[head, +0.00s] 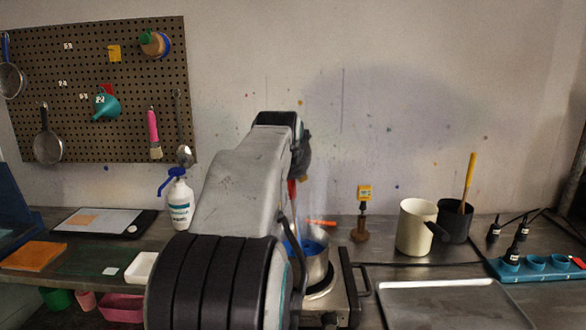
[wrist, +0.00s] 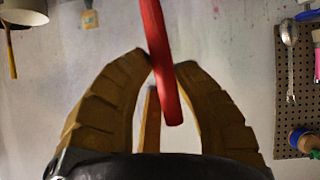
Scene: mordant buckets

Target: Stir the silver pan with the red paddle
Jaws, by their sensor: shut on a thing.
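The silver pan (head: 317,268) stands on a hot plate right of my arm, with blue showing inside it. My arm hides its left part. The red paddle (wrist: 158,55) is held between the brown fingers of my gripper (wrist: 163,68), which is shut on it. In the head view, a short red piece of the paddle (head: 292,190) shows beside my arm, above the pan.
A cream pot (head: 416,228) and a black pot (head: 455,222) with a yellow-handled tool stand to the right. A metal tray (head: 455,300) lies in front of them. A white bottle (head: 179,203) stands left of my arm. A yellow-topped gauge (head: 364,193) stands behind the hot plate (head: 340,290).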

